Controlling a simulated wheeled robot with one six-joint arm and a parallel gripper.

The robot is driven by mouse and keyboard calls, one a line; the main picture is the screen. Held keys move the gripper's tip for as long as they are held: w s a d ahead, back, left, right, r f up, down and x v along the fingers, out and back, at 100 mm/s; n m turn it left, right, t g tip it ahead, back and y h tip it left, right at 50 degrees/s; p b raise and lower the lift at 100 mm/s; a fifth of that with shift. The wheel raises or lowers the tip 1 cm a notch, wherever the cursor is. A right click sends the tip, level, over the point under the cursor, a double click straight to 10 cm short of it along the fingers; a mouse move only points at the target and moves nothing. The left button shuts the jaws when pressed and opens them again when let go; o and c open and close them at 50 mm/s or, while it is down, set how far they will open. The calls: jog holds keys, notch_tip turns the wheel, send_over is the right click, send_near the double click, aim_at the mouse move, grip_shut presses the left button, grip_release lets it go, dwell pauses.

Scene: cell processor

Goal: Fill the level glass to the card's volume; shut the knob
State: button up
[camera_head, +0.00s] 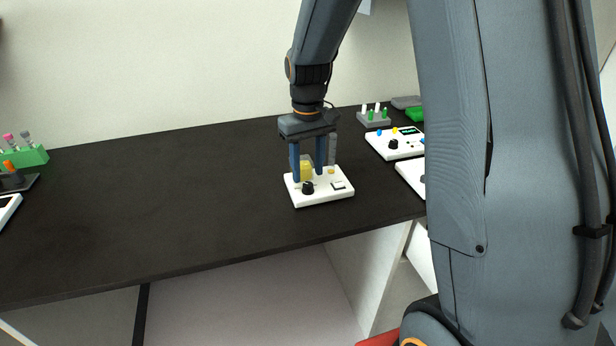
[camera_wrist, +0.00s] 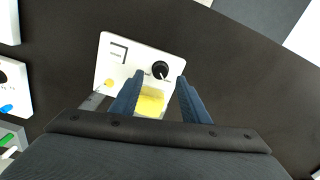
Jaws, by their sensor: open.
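A white panel (camera_head: 322,199) lies on the dark bench, with a black knob (camera_head: 308,188) at its front left and a card (camera_head: 339,186) at its front right. The knob (camera_wrist: 160,70) and the card (camera_wrist: 119,50) also show in the wrist view; the card's writing is too small to read. A yellow-filled level glass (camera_head: 306,171) stands behind the knob. My gripper (camera_head: 309,177) is open above the panel, its blue fingers pointing down near the glass. In the wrist view the yellow glass (camera_wrist: 150,101) shows between the fingers and the knob lies just beyond the tips. The fill level cannot be read.
More white panels (camera_head: 397,146) and a rack with green and white tubes (camera_head: 374,118) are at right. A green rack (camera_head: 32,156) stands far left. The bench middle (camera_head: 160,210) is clear.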

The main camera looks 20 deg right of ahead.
aim_at(308, 184)
jog(key=shift+f+p, duration=0.35)
jog(key=shift+f, duration=1.5)
grip_shut()
jog(key=c, duration=1.1)
grip_release()
jog(key=shift+m+p, duration=0.4)
jog(key=shift+m, duration=2)
jog(key=shift+o, duration=0.2)
jog(key=o, duration=1.1)
jog(key=shift+c, duration=0.2)
jog(key=shift+r+b, duration=1.1)
jog(key=shift+r, duration=2.85)
